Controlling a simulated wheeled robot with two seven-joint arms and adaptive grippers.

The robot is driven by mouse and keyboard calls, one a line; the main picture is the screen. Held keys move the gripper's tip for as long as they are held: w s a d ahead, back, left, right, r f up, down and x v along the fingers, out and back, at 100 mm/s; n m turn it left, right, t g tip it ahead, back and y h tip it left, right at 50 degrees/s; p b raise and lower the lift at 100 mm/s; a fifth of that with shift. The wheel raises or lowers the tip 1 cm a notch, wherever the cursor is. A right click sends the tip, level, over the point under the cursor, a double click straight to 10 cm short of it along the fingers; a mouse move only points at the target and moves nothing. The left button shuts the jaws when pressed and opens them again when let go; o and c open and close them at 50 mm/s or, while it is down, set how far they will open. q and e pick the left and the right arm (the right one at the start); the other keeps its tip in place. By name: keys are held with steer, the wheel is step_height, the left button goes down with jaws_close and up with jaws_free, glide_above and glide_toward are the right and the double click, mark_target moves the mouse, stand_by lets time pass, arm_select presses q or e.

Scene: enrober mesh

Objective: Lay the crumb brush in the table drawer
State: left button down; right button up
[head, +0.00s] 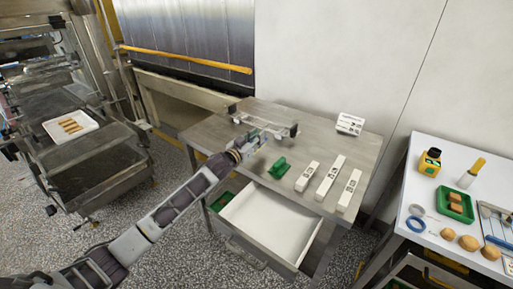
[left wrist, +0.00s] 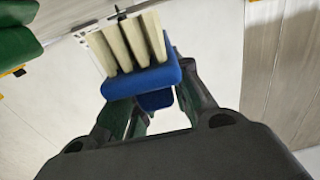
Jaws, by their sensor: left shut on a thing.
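The crumb brush has a blue block (left wrist: 150,80) and cream bristle tufts (left wrist: 128,42) in the left wrist view. My left gripper (left wrist: 158,105) is shut on its blue part, with the bristles pointing away from the palm. In the head view my left gripper (head: 256,146) is over the table (head: 215,133), behind the open drawer; the brush is hard to make out there. The table drawer (head: 268,222) is pulled out at the table's front, and its pale floor looks bare. My right gripper is not in view.
A metal frame (head: 265,124) lies behind my gripper. A white sign (head: 350,124) stands at the back. A side table (head: 440,180) with tools is at the right.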

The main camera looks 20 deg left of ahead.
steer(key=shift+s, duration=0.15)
arm_select(q)
steer(key=shift+f, duration=0.3)
step_height(320, 180, down, 4)
steer(key=shift+r, duration=0.25)
steer(key=shift+f, duration=0.25)
steer(key=c, duration=1.7)
jaws_free()
steer(key=shift+c, duration=0.2)
steer(key=o, duration=0.7)
steer(key=shift+o, duration=0.2)
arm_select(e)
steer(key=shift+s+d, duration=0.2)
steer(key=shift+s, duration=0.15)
arm_select(q)
steer(key=shift+f, duration=0.1)
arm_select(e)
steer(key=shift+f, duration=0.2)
